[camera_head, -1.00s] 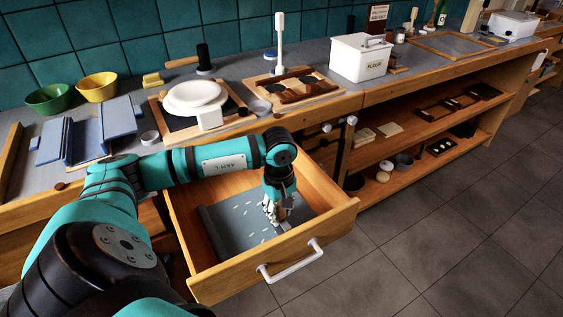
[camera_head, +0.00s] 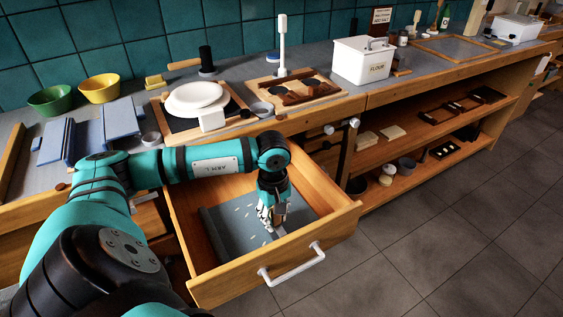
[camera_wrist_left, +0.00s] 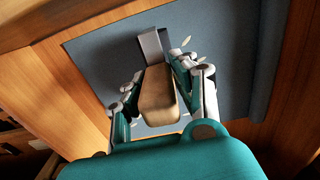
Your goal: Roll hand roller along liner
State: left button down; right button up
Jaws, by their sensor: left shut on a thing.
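The open drawer (camera_head: 224,289) holds a grey-blue liner (camera_head: 228,234), which has small pale flecks on it and a raised left edge. The liner also shows in the wrist view (camera_wrist_left: 100,57). My left gripper (camera_head: 272,222) is inside the drawer, pointing down, shut on the hand roller. In the wrist view, the roller's wooden handle (camera_wrist_left: 158,98) sits between my gripper's fingers (camera_wrist_left: 155,88), with its grey metal head (camera_wrist_left: 152,45) beyond them over the liner. I cannot tell whether the head touches the liner. My right gripper is not in view.
The drawer's front with its white handle (camera_head: 292,264) and its wooden sides enclose the arm's end. Open shelves (camera_head: 415,150) stand at the right.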

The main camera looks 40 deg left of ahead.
pick_arm(q)
jog(key=shift+s+a, duration=0.2)
jog(key=shift+s, duration=0.4)
jog(key=shift+s+a, duration=0.2)
jog(key=shift+s, duration=0.4)
jog(key=shift+s+a+f+b, duration=0.1)
jog(key=shift+s+a+b, duration=0.25)
jog(key=shift+s, duration=0.4)
jog(key=shift+s+a+f+b, duration=0.1)
jog(key=shift+s+a+b, duration=0.15)
jog(key=shift+s, duration=0.45)
jog(key=shift+s+a+r, duration=0.1)
jog(key=shift+s+r, duration=0.05)
jog(key=shift+s, duration=0.4)
jog(key=shift+w, duration=0.15)
jog(key=w, duration=0.1)
jog(key=w+d+b, duration=0.1)
jog(key=shift+w, duration=0.35)
jog(key=shift+w+d, duration=0.2)
jog(key=shift+w, duration=0.4)
